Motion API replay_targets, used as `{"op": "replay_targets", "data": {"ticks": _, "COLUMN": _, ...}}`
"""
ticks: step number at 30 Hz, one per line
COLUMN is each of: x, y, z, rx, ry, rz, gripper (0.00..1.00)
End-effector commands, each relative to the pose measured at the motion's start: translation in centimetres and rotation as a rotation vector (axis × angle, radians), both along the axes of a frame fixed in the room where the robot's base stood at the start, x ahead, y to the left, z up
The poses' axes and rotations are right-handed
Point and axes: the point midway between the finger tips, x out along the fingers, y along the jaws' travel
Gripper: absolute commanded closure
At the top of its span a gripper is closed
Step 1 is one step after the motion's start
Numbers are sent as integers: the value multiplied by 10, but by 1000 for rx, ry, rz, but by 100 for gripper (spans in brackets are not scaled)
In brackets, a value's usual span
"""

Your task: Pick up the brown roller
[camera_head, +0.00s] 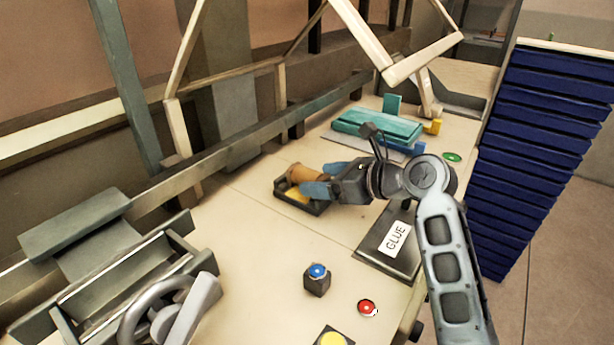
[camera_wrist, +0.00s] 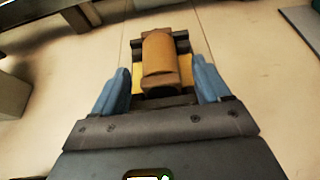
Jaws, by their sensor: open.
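The brown roller (camera_head: 305,174) lies in a small black tray (camera_head: 319,210) with a yellow inside, on the beige table. In the wrist view the roller (camera_wrist: 160,58) is upright in the picture and centred between the two blue fingers. My gripper (camera_head: 328,179) is open at the tray, with its fingers reaching to either side of the roller's near end. In the wrist view my gripper (camera_wrist: 161,88) shows a gap between each finger and the roller. Part of the tray and the roller's near end are hidden by the fingers in the head view.
A black pad labelled GLUE (camera_head: 395,240) lies under my arm. A blue button (camera_head: 317,273), a red button (camera_head: 367,307) and a yellow button (camera_head: 332,339) are nearer. A grey frame with a wheel (camera_head: 155,285) stands left. A teal block (camera_head: 378,126) lies behind. Blue stacked trays (camera_head: 545,130) stand right.

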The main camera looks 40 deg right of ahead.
Motion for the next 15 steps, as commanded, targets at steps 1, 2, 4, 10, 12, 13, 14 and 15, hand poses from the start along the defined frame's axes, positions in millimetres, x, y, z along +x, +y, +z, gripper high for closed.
{"op": "replay_targets", "data": {"ticks": 1, "x": 7, "y": 1, "z": -2, "rx": 0, "ry": 1, "rz": 1, "gripper": 24}}
{"op": "replay_targets", "data": {"ticks": 2, "x": 10, "y": 2, "z": -3, "rx": 1, "ry": 1, "rz": 1, "gripper": 24}}
{"op": "replay_targets", "data": {"ticks": 4, "x": 15, "y": 3, "z": -6, "rx": 1, "ry": 1, "rz": 1, "gripper": 24}}
{"op": "replay_targets", "data": {"ticks": 10, "x": 19, "y": 4, "z": -8, "rx": 0, "ry": 0, "rz": 0, "gripper": 24}}
{"op": "replay_targets", "data": {"ticks": 12, "x": 19, "y": 4, "z": -8, "rx": 0, "ry": 1, "rz": 0, "gripper": 24}}
{"op": "replay_targets", "data": {"ticks": 13, "x": 19, "y": 4, "z": -8, "rx": 0, "ry": 0, "rz": 0, "gripper": 24}}
{"op": "replay_targets", "data": {"ticks": 14, "x": 19, "y": 4, "z": -8, "rx": 0, "ry": 0, "rz": 0, "gripper": 27}}
{"op": "replay_targets", "data": {"ticks": 15, "x": 19, "y": 4, "z": -8, "rx": 0, "ry": 0, "rz": 0, "gripper": 31}}
